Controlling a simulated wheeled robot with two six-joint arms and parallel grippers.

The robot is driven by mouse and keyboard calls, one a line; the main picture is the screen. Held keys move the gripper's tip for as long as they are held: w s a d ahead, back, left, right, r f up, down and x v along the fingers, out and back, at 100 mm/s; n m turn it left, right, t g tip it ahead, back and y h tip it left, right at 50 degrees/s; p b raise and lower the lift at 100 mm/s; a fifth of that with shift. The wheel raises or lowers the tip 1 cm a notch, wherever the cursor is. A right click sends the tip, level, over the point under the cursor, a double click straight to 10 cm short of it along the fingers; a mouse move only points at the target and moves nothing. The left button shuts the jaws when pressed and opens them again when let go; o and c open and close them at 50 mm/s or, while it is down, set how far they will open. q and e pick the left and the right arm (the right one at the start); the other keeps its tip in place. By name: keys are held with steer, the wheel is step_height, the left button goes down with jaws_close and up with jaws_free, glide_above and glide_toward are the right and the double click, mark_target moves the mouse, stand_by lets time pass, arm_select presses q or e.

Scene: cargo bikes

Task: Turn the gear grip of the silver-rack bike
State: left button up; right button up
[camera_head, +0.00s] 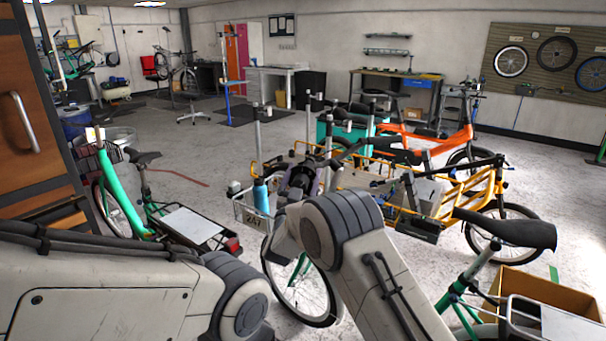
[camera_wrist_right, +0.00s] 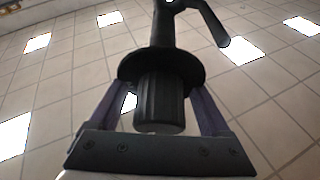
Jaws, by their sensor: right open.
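The green bike with the silver rack (camera_head: 540,318) stands in front of me, its black saddle (camera_head: 505,228) at the right. Its white front basket (camera_head: 252,216), marked 247, holds a blue bottle (camera_head: 261,196). My right gripper (camera_head: 305,180) is at its handlebar, partly hidden by my own arm. In the right wrist view, the black ribbed gear grip (camera_wrist_right: 160,105) lies between the purple fingers of my right gripper (camera_wrist_right: 157,93). The fingers are open, one on each side; I cannot tell whether they touch it. My left gripper is out of view.
A yellow cargo bike (camera_head: 455,195) stands close behind the handlebar, with an orange bike (camera_head: 425,138) beyond it. Another green bike (camera_head: 125,192) stands at the left. A cardboard box (camera_head: 570,290) is at the lower right. Open floor (camera_head: 190,150) lies at the back left.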

jaws_close()
steer(key=shift+n, duration=0.4)
steer(key=n+y, duration=0.1)
steer(key=n+y+b, duration=0.1)
steer(key=n, duration=0.1)
steer(key=n+y, duration=0.1)
steer(key=n, duration=0.1)
steer(key=shift+a+t+b, duration=0.25)
steer(key=shift+t+b, duration=0.05)
steer(key=shift+b, duration=0.05)
steer(key=n+y, duration=0.1)
steer(key=n, duration=0.1)
steer(key=n+y, duration=0.2)
steer(key=n, duration=0.1)
steer(key=n+y, duration=0.1)
steer(key=n, duration=0.1)
steer(key=shift+w+a+f+b, duration=0.1)
steer(key=shift+a+f+b, duration=0.05)
steer(key=shift+a+b, duration=0.2)
steer(key=shift+n+g+y, duration=0.3)
steer(key=shift+n+g, duration=0.1)
jaws_free()
